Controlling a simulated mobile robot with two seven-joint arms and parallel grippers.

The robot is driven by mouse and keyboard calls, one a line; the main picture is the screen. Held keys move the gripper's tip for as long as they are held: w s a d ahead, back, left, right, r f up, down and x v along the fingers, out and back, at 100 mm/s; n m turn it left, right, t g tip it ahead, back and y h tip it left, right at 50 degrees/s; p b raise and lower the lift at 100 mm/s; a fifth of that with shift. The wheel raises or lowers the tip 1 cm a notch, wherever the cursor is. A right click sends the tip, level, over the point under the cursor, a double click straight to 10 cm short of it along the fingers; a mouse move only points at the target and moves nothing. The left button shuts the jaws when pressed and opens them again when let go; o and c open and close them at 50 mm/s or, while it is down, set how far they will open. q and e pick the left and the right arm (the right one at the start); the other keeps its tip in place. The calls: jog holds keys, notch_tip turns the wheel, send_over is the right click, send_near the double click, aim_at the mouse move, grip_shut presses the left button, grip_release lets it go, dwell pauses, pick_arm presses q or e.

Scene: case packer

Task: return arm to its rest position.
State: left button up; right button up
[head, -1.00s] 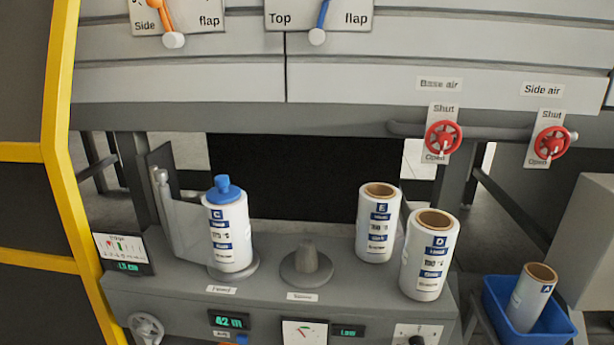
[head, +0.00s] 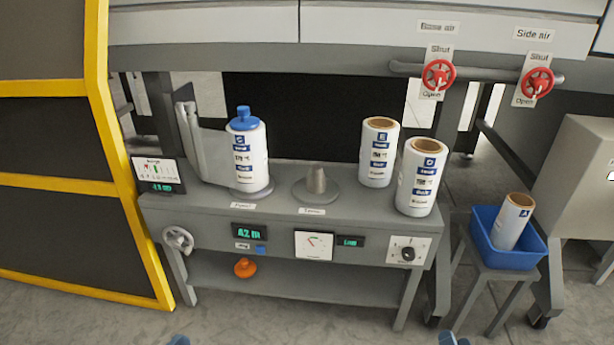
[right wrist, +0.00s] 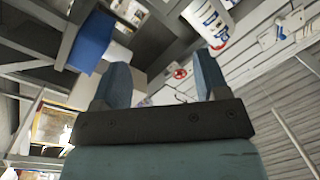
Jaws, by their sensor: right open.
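My right gripper (right wrist: 160,78) shows in the right wrist view with its two blue-grey fingers spread apart and nothing between them. In the head view only a small blue-grey piece of the right gripper (head: 455,339) shows at the bottom edge, in front of the bench and apart from it. A similar small tip at the bottom edge left of middle appears to be my left gripper (head: 178,340); its jaws are cut off by the frame. Most of both arms is out of view.
The grey bench (head: 280,277) carries a blue-capped roll C (head: 248,160), a bare spindle (head: 316,182), roll E (head: 379,153) and roll D (head: 421,178). Roll A (head: 512,222) leans in a blue bin (head: 518,258). A yellow-framed guard (head: 98,80) stands left. Floor before the bench is clear.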

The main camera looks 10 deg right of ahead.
jog(key=d+r+n+y, duration=0.1)
jog(key=d+r+n, duration=0.2)
jog(key=d, duration=0.4)
jog(key=s+a+r+n+g+y, duration=0.15)
jog(key=a+r+n+y, duration=0.3)
jog(key=a, duration=0.55)
jog(key=s+a+r+n+g+y, duration=0.1)
jog(key=s+a+r+n+y, duration=0.3)
jog(key=a, duration=0.6)
jog(key=s+a+r+n+g+y, duration=0.25)
jog(key=s+a+r+n, duration=0.35)
jog(key=a+r, duration=0.45)
jog(key=w+a+r+m+t+h, duration=0.1)
jog(key=w+a+r+m+t, duration=0.1)
jog(key=a+r+m+t, duration=0.3)
pick_arm(q)
jog(key=s+a+r+g+y+p, duration=0.4)
jog(key=a+r+g+y+p, duration=0.1)
jog(key=p, duration=3)
notch_tip(320, 180, up, 2)
jog(key=shift+s+a+r+g+p, duration=0.2)
jog(key=shift+a+g+p, duration=0.25)
jog(key=shift+a, duration=0.65)
pick_arm(e)
jog(key=s+d+r+g+h, duration=0.4)
jog(key=d+r+g+h, duration=0.1)
jog(key=d+r+g, duration=0.2)
jog(key=shift+d+r+h, duration=0.3)
jog(key=shift+d+r, duration=0.15)
